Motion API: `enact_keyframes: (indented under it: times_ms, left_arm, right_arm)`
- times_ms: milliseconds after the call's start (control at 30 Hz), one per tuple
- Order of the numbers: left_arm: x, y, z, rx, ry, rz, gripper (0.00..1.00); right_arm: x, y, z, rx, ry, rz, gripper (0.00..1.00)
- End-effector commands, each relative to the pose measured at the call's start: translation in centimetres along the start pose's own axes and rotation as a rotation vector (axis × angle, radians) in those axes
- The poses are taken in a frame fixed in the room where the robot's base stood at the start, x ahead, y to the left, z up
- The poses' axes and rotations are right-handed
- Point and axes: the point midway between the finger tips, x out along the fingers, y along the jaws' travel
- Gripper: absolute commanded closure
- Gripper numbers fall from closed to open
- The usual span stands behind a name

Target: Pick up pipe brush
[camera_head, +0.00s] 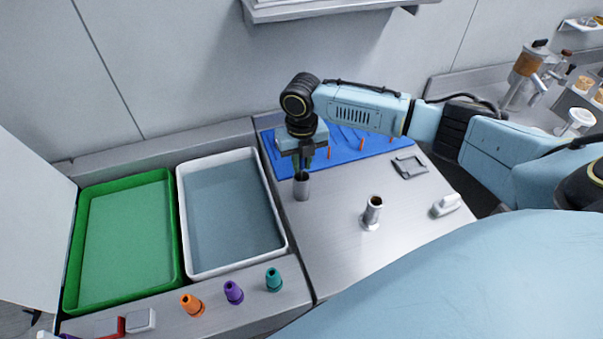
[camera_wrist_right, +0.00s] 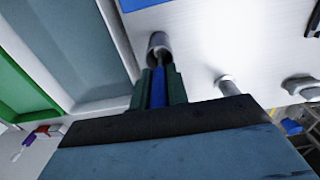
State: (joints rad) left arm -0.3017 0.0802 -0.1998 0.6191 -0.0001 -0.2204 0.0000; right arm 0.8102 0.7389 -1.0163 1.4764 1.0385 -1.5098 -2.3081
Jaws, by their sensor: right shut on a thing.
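My right gripper (camera_head: 303,158) points down above a small metal cup (camera_head: 301,188) at the left edge of the metal counter. In the right wrist view the gripper (camera_wrist_right: 159,90) is shut on a slim blue thing (camera_wrist_right: 158,88), taken to be the pipe brush, between its dark green fingers. The same cup (camera_wrist_right: 159,45) lies just beyond the fingertips. The brush's far end is hidden or too small to tell, so I cannot tell whether it is inside the cup. My left gripper is not in view.
A white tray (camera_head: 282,232) and a green tray (camera_head: 178,247) lie left. A blue mat (camera_head: 375,143) with thin orange-tipped things is behind the gripper. A metal cylinder (camera_head: 373,208) and a white object (camera_head: 446,205) stand right. Orange (camera_head: 192,305), purple (camera_head: 233,292) and teal (camera_head: 273,279) cones stand in front.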

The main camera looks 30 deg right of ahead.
Motion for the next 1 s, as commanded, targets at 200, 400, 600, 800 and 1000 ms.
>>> enact_keyframes:
  times_ms: [200,400,600,800,1000]
  left_arm:
    - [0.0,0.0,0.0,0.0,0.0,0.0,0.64]
    - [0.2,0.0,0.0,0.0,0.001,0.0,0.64]
    - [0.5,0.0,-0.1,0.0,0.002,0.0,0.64]
    - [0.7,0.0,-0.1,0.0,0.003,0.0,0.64]
    - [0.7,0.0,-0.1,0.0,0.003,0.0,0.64]
  right_arm:
    - [-0.1,0.0,0.0,0.0,-0.001,0.0,1.0]
    - [-2.3,0.0,0.1,0.001,-0.004,0.002,1.0]
    - [-6.5,0.0,0.2,0.0,-0.005,0.002,1.0]
    - [-9.3,0.0,0.1,0.0,-0.002,0.002,1.0]
    - [-10.1,0.0,0.0,0.001,0.0,0.001,1.0]
